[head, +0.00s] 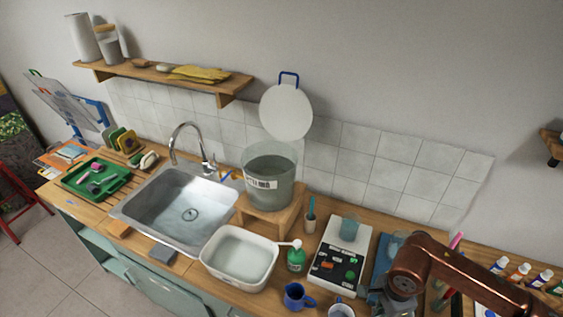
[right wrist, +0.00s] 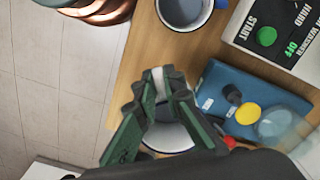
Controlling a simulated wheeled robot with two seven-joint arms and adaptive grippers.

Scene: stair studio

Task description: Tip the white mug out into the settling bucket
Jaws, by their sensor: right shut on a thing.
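The settling bucket (head: 268,190) is a tall, translucent, open-topped bucket with a label, standing on a small wooden stand behind the counter's middle. In the right wrist view my right gripper (right wrist: 158,88) is shut on a narrow white part, which looks like the handle of the white mug (right wrist: 178,138). The mug's round rim shows just below the fingers, and the fingers and wrist hide much of it. In the head view my right gripper (head: 400,300) is low at the right of the counter, well apart from the bucket. My left gripper is out of view.
Another pale mug (head: 340,309) and a blue mug (head: 297,297) stand at the front edge. A blue tray (right wrist: 215,82) with small items is beside the gripper.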

